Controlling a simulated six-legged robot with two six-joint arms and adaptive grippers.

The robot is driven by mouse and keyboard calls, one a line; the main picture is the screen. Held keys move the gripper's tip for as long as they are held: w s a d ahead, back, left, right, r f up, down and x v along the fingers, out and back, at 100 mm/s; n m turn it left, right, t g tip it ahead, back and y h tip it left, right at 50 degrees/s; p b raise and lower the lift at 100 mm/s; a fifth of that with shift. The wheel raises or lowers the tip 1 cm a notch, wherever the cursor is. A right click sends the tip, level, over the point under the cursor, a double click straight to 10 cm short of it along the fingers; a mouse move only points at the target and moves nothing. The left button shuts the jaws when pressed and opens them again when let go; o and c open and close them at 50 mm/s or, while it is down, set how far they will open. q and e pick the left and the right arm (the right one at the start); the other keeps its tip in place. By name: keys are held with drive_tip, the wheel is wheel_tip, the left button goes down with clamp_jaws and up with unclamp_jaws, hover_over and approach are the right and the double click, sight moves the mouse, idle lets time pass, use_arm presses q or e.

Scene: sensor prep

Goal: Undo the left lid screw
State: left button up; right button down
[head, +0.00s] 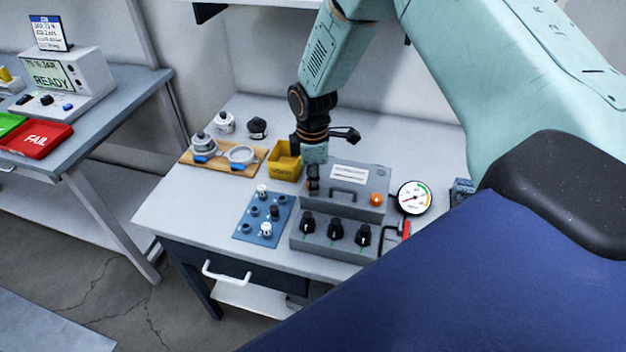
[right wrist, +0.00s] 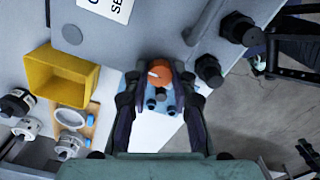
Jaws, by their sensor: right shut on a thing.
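The grey box with a closed lid (head: 345,205) stands on the bench; its lid has a handle, a white label and an orange right screw (head: 376,199). My right gripper (head: 313,188) points down at the left end of the lid. In the right wrist view, my right gripper (right wrist: 161,78) is shut on the orange left lid screw (right wrist: 160,71), which sits between its fingertips. The gripper mostly hides this screw in the head view. I cannot tell whether the screw is seated or loosened. My left gripper is not in view.
A blue tray with pegs (head: 250,234) lies left of the box. A yellow bin (head: 285,168) and a wooden board (head: 236,168) with metal parts stand behind it. Black knobs (head: 335,230) line the box's front. A round gauge (head: 413,197) is at right.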

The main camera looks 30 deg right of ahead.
drive_tip(key=shift+w+n, duration=0.1)
drive_tip(key=shift+n, duration=0.3)
drive_tip(key=c, duration=1.1)
unclamp_jaws()
drive_tip(key=shift+a, duration=0.1)
drive_tip(key=shift+r, duration=0.2)
wheel_tip(320, 180, up, 12)
drive_tip(key=shift+f, duration=0.15)
